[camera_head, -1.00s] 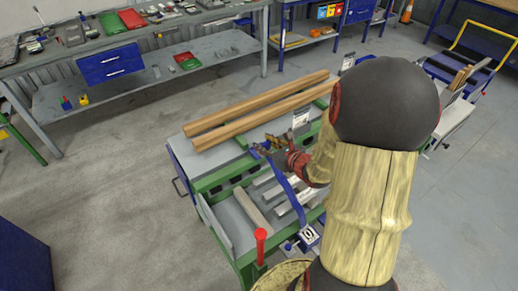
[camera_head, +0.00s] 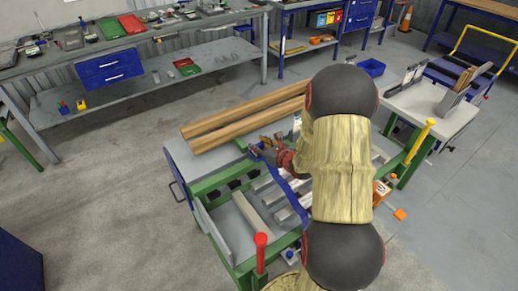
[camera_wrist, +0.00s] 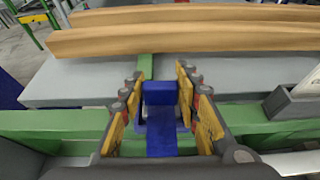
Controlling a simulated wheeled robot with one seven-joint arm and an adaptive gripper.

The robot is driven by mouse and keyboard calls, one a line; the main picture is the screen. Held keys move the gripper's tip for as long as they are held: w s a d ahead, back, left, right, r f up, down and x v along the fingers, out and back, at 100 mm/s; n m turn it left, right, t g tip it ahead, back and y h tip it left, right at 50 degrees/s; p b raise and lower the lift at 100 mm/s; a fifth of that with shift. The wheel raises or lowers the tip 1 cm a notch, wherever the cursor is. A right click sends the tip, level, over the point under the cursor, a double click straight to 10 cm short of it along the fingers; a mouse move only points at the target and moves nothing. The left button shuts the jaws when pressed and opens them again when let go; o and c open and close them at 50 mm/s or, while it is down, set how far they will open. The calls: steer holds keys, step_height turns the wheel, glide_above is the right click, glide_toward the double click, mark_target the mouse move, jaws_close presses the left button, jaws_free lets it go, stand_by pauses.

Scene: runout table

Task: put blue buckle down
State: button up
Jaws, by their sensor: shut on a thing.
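The blue buckle (camera_wrist: 159,95) sits between my gripper's fingers in the wrist view, with a blue strap (camera_wrist: 161,142) running from it toward the camera. My gripper (camera_wrist: 158,88) is shut on it, with yellow-padded fingers on both sides. In the head view my gripper (camera_head: 263,149) is over the green-framed runout table (camera_head: 222,180), near its grey top. The blue strap (camera_head: 291,184) slopes from there down to the right. Whether the buckle touches the table is unclear.
Two long wooden beams (camera_head: 240,118) lie on the table behind my gripper. A grey block (camera_wrist: 292,103) stands to the right in the wrist view. A red-handled post (camera_head: 261,250) rises at the table's front. Grey bars lie on the table's lower part.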

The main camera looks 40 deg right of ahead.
steer(key=shift+f, duration=0.4)
steer(key=shift+f, duration=0.2)
steer(key=o, duration=1.2)
steer(key=shift+o, duration=0.2)
steer(key=shift+r, duration=0.1)
